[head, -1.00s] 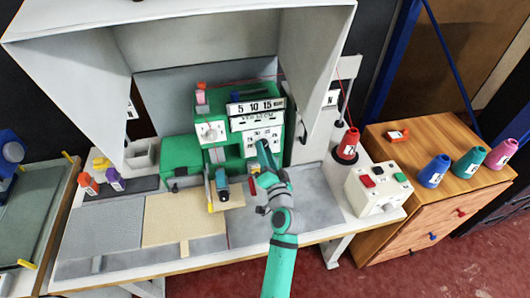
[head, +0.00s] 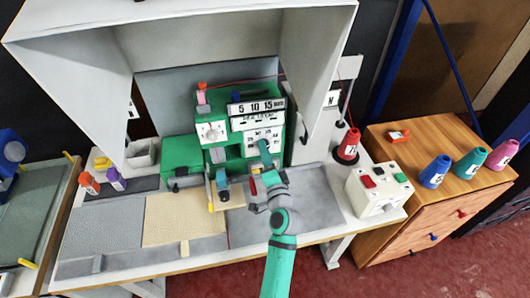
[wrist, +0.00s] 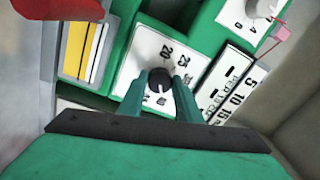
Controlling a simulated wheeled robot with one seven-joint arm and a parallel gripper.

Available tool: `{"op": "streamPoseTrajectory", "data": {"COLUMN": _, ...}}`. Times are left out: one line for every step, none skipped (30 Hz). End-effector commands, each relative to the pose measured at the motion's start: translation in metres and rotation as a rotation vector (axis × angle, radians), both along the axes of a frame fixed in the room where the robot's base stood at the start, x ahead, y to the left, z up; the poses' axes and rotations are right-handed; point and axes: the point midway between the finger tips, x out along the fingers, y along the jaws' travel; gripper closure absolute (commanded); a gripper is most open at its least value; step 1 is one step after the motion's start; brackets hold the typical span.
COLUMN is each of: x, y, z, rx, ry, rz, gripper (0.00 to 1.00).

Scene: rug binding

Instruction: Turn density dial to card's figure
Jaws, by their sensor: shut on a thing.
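The density dial is a black knob (wrist: 159,78) on a white plate (wrist: 150,50) with printed figures; 20, 25 and 30 are readable in the wrist view. My gripper (wrist: 160,92) has its two teal fingers on either side of the knob and is shut on it. In the head view my gripper (head: 265,150) is at the front of the green machine (head: 183,155), partly hiding the white dial plate (head: 262,134). The knob's pointer cannot be made out. I cannot tell which label is the card.
A second white dial (head: 210,131) is on the machine's left. A 5-10-15 scale (head: 257,107) sits above the held dial. A red cone (head: 349,145) and a button box (head: 378,188) stand right. Grey panels enclose the machine.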

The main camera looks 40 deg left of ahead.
Motion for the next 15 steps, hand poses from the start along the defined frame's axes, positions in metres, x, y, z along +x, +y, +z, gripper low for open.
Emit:
{"op": "streamPoseTrajectory", "data": {"x": -0.0001, "y": -0.0004, "z": -0.0008, "rx": -0.001, "ry": 0.001, "rz": 0.000, "gripper": 0.91}}
{"op": "streamPoseTrajectory", "data": {"x": 0.0000, "y": -0.0004, "z": -0.0009, "rx": -0.001, "ry": 0.001, "rz": 0.000, "gripper": 0.91}}
{"op": "streamPoseTrajectory", "data": {"x": 0.0000, "y": -0.0004, "z": -0.0009, "rx": -0.001, "ry": 0.001, "rz": 0.000, "gripper": 0.91}}
{"op": "streamPoseTrajectory", "data": {"x": 0.0000, "y": -0.0004, "z": -0.0009, "rx": -0.001, "ry": 0.001, "rz": 0.000, "gripper": 0.91}}
{"op": "streamPoseTrajectory", "data": {"x": 0.0000, "y": -0.0004, "z": -0.0009, "rx": -0.001, "ry": 0.001, "rz": 0.000, "gripper": 0.91}}
{"op": "streamPoseTrajectory", "data": {"x": 0.0000, "y": -0.0004, "z": -0.0009, "rx": -0.001, "ry": 0.001, "rz": 0.000, "gripper": 0.59}}
{"op": "streamPoseTrajectory", "data": {"x": -0.0001, "y": -0.0004, "z": -0.0008, "rx": -0.001, "ry": 0.000, "rz": 0.000, "gripper": 0.52}}
{"op": "streamPoseTrajectory", "data": {"x": 0.0000, "y": -0.0004, "z": -0.0008, "rx": -0.001, "ry": 0.000, "rz": 0.000, "gripper": 0.50}}
{"op": "streamPoseTrajectory", "data": {"x": 0.0000, "y": -0.0003, "z": -0.0007, "rx": -0.001, "ry": 0.000, "rz": 0.000, "gripper": 0.50}}
{"op": "streamPoseTrajectory", "data": {"x": 0.0000, "y": -0.0004, "z": -0.0006, "rx": -0.001, "ry": 0.000, "rz": 0.000, "gripper": 0.50}}
{"op": "streamPoseTrajectory", "data": {"x": 0.0001, "y": -0.0003, "z": -0.0006, "rx": -0.001, "ry": 0.000, "rz": 0.000, "gripper": 0.50}}
{"op": "streamPoseTrajectory", "data": {"x": 0.0001, "y": -0.0003, "z": -0.0005, "rx": -0.001, "ry": 0.000, "rz": 0.000, "gripper": 0.50}}
{"op": "streamPoseTrajectory", "data": {"x": 0.0001, "y": -0.0003, "z": -0.0005, "rx": -0.001, "ry": 0.000, "rz": 0.000, "gripper": 0.50}}
{"op": "streamPoseTrajectory", "data": {"x": 0.0000, "y": -0.0003, "z": -0.0004, "rx": -0.001, "ry": 0.000, "rz": 0.000, "gripper": 0.50}}
{"op": "streamPoseTrajectory", "data": {"x": 0.0000, "y": -0.0002, "z": -0.0004, "rx": -0.001, "ry": 0.000, "rz": 0.000, "gripper": 0.50}}
